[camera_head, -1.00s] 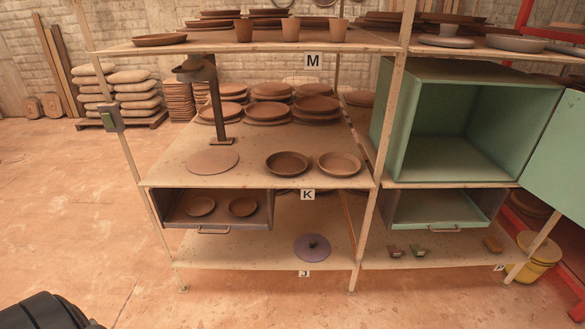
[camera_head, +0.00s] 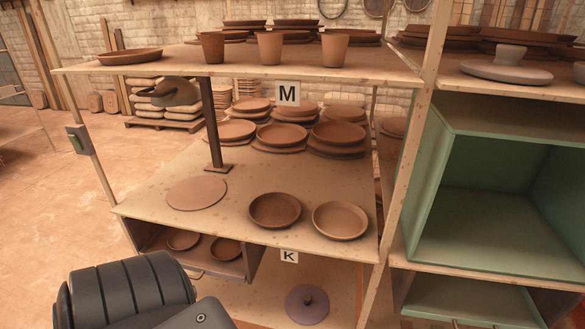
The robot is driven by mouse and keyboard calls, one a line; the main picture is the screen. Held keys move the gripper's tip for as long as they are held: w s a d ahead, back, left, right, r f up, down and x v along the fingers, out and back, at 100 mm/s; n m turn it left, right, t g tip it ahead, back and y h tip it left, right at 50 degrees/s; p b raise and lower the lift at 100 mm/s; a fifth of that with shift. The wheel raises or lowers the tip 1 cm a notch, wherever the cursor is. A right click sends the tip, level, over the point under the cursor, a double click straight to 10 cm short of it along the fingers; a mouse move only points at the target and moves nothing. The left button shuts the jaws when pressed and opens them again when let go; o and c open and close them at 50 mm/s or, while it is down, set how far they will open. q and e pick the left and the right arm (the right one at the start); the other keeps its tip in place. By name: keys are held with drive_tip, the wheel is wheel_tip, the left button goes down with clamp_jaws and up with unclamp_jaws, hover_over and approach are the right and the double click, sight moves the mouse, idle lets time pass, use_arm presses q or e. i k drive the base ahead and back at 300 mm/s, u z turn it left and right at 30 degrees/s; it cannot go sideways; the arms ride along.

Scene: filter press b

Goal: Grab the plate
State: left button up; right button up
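Two brown clay plates with raised rims sit side by side near the front of the middle shelf marked K: a left plate (camera_head: 274,210) and a right plate (camera_head: 340,220). A flat brown disc (camera_head: 196,193) lies left of them. Stacked plates (camera_head: 338,137) stand farther back on the same shelf. Two smaller plates (camera_head: 226,249) lie in the drawer below. The plate on the top shelf (camera_head: 130,56) is at its left end. Neither gripper's fingers are in view.
The top shelf (camera_head: 230,72) carries three clay cups (camera_head: 270,48) and overhangs the middle shelf's rear part. A dark metal post (camera_head: 213,125) stands behind the disc. Wooden uprights (camera_head: 412,150) divide the rack. A green open cabinet (camera_head: 480,200) is at right.

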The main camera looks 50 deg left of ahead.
sight(272, 210)
drive_tip(key=u, duration=0.4)
drive_tip(key=i, duration=0.9)
drive_tip(key=u, duration=1.45)
drive_tip(key=i, duration=0.55)
drive_tip(key=u, duration=0.55)
